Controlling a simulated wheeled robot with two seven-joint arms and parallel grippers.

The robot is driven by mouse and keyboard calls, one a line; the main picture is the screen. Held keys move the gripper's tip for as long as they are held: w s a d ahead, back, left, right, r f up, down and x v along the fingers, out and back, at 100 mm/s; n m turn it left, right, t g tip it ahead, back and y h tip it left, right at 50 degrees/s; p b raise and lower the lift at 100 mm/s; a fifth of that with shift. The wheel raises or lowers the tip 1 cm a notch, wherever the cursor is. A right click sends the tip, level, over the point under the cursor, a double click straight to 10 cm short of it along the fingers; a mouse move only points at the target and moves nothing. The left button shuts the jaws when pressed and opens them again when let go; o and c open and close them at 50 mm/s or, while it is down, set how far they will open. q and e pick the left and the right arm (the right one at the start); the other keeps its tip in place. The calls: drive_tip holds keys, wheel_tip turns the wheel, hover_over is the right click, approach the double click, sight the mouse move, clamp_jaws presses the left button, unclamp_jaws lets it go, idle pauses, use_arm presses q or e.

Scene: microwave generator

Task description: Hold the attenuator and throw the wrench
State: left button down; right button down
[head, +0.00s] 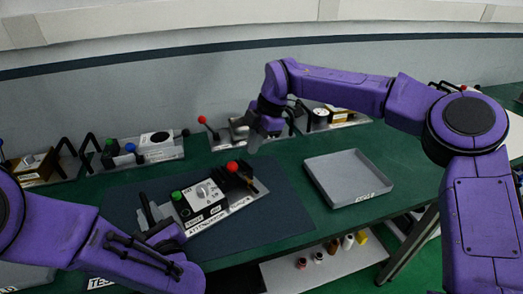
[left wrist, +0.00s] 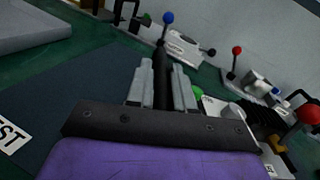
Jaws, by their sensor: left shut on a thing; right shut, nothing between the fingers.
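The attenuator (head: 208,208), a light panel with a white dial, green knob and black parts, lies on the dark blue mat (head: 285,222) in the head view. A red ball (head: 232,167) stands at its far right end; it also shows in the left wrist view (left wrist: 309,114). My left gripper (head: 158,226) is at its left end. In the left wrist view its fingers (left wrist: 161,88) are shut on a black upright handle (left wrist: 164,78). My right gripper (head: 258,137) is shut and empty, in the air beyond the attenuator. I cannot make out a separate wrench.
A grey tray (head: 347,178) with an empty floor sits right of the mat. Several similar panels line the back, one with a blue knob (head: 130,147) and one with a red-ball lever (head: 202,119). A low shelf (head: 325,265) with small bottles is below the front edge.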

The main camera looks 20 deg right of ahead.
drive_tip(key=w+v, duration=0.1)
drive_tip(key=v, duration=0.9)
drive_tip(key=shift+s+r, duration=0.25)
drive_tip(key=shift+s, duration=0.25)
drive_tip(key=shift+d, duration=0.15)
use_arm(q)
drive_tip(key=c, duration=0.9)
unclamp_jaws()
